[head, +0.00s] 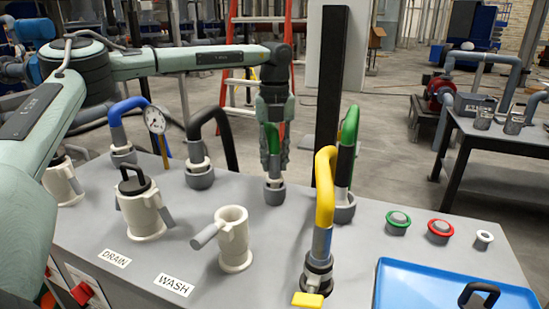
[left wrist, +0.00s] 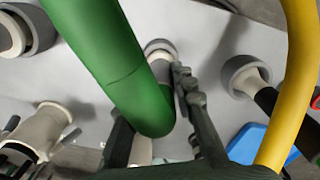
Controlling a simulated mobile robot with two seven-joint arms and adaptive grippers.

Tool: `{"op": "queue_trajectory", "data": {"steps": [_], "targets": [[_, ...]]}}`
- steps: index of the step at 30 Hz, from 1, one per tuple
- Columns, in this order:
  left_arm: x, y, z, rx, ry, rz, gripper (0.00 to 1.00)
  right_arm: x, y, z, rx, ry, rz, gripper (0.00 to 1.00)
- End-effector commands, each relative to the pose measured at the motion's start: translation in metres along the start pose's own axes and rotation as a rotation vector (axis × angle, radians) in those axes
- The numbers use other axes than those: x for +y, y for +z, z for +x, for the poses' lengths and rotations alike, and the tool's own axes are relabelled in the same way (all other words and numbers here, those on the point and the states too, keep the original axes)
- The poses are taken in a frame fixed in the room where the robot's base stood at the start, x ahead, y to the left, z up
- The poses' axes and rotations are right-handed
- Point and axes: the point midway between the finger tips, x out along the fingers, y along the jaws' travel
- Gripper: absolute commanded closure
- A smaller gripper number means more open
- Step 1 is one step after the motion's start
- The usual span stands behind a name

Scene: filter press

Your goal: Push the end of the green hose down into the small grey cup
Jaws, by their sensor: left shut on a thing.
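The green hose (head: 350,132) arches behind a black post, and its dark lower part stands in another grey cup. My left gripper (head: 273,160) points down with its fingers shut around the hose's other end. In the left wrist view the green hose (left wrist: 115,60) crosses between the left gripper's fingers (left wrist: 165,130). Below the fingers, the hose's grey end meets the small grey cup (head: 274,194), with a pale collar at its mouth. The cup also shows in the left wrist view (left wrist: 160,45). I cannot tell how deep the end sits. My right gripper is not in view.
A yellow hose (head: 325,185) and a black hose (head: 207,118) stand either side of the cup. Pale jugs (head: 233,240) stand on the grey bench. A blue tray (head: 455,275) and several buttons (head: 441,228) are at the right.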

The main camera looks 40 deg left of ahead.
Motion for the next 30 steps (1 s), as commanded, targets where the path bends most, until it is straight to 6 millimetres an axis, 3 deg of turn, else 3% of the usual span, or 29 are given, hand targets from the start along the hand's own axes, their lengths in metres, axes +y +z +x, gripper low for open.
{"op": "queue_trajectory", "data": {"steps": [13,14,19,30], "targets": [[0.0004,-0.0005,0.0029,0.002,0.002,0.0,1.0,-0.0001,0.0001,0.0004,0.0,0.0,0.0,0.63],[0.0004,-0.0005,0.003,0.002,0.002,0.0,0.74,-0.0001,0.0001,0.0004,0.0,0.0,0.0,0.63],[0.0003,-0.0004,0.0025,0.002,0.002,0.0,0.53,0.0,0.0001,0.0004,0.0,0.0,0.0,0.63],[0.0001,-0.0001,-0.0019,0.001,0.001,0.0,0.51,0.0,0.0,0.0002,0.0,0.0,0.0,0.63]]}}
